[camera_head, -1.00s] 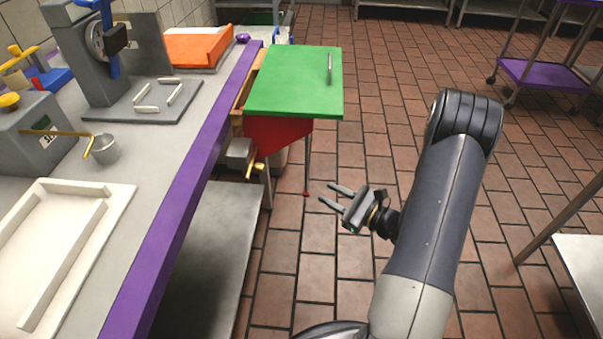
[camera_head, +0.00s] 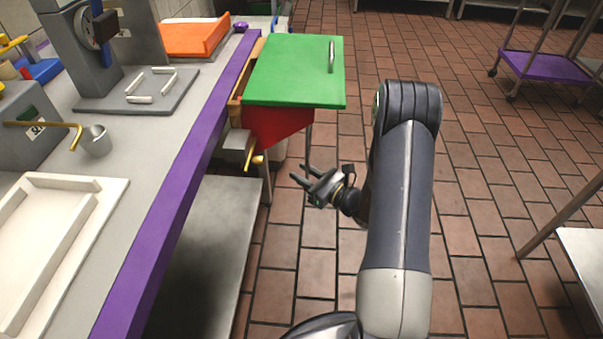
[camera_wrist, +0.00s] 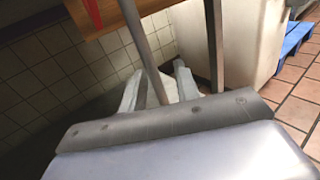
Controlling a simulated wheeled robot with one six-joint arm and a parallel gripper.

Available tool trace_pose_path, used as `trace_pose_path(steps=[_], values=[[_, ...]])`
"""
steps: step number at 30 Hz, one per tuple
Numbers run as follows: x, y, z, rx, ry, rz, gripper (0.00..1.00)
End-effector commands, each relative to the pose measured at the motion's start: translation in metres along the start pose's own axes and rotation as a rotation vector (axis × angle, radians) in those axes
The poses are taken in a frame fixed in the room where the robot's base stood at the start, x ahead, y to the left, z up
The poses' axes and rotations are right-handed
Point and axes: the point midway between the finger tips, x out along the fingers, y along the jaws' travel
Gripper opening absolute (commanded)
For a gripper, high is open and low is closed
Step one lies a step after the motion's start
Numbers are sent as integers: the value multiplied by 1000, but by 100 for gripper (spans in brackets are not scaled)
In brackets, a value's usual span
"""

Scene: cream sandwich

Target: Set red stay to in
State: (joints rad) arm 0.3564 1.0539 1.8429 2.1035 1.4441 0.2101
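The red stay (camera_head: 278,125) shows as a red panel under the green leaf (camera_head: 295,75), at the end of the counter. A thin metal rod (camera_head: 309,135) hangs below the leaf's front side. My gripper (camera_head: 300,173) is open and empty, just below and in front of the red panel. Its two fingers also show in the wrist view (camera_wrist: 157,84), spread apart.
The grey counter with a purple edge (camera_head: 180,180) runs along the left. A grey block with a brass knob (camera_head: 257,160) sticks out below the counter. A metal lower shelf (camera_head: 205,250) lies under it. A purple-shelved cart (camera_head: 545,66) stands far right. Tiled floor is open between.

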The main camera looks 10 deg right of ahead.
Motion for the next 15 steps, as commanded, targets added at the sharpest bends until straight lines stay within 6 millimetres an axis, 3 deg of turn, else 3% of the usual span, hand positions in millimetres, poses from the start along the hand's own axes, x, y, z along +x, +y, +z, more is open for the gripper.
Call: trace_pose_path(steps=[11, 15], values=[[8, 0, 0, 0, -1, -1, 30], [8, 0, 0, 0, -1, -1, 21]])
